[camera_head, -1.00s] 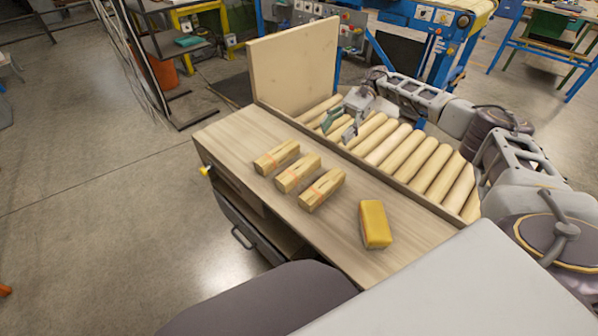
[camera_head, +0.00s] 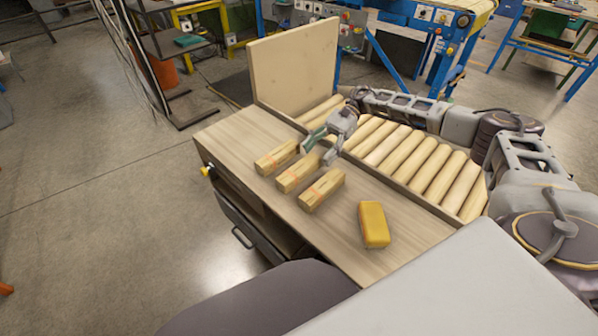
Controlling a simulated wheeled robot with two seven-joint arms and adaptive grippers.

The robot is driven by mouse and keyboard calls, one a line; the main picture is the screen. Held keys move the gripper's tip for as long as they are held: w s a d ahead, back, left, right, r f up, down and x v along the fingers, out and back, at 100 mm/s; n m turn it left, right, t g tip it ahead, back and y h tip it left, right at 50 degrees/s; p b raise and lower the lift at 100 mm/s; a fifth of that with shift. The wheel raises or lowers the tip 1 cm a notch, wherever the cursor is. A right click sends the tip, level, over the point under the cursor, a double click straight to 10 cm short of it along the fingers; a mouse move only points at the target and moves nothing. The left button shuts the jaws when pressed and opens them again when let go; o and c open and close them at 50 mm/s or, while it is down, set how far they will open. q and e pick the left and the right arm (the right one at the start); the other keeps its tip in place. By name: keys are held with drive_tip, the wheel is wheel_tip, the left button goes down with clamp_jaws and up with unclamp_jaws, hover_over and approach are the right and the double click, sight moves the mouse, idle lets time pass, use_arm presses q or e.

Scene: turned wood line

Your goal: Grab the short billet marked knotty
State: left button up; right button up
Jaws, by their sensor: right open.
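Three short wooden billets with reddish marks lie in a row on the bench top: a far one (camera_head: 276,157), a middle one (camera_head: 297,174) and a near one (camera_head: 322,191). Any writing on them is too small to read, so I cannot tell which is knotty. My right gripper (camera_head: 318,150) is open and empty, its fingers above the far ends of the far and middle billets, partly hiding them. My left gripper is not in view.
A yellow block (camera_head: 375,224) lies at the near right of the bench top (camera_head: 345,235). Behind a low wooden rail is a bed of round wooden rollers (camera_head: 420,158). An upright board (camera_head: 294,68) stands at the bench's far end. Bare bench lies around the billets.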

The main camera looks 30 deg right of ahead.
sight(311, 159)
drive_tip(key=shift+s+a+f, duration=0.15)
drive_tip(key=shift+a, duration=0.4)
drive_tip(key=shift+p+x, duration=0.3)
drive_tip(key=shift+x, duration=0.95)
drive_tip(key=shift+s+a+f, duration=0.15)
drive_tip(key=shift+a+f, duration=0.15)
drive_tip(key=shift+a, duration=0.35)
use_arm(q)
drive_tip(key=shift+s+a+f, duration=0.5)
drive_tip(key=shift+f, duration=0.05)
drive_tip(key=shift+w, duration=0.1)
use_arm(e)
drive_tip(key=c, duration=1.2)
drive_tip(key=shift+r, duration=0.1)
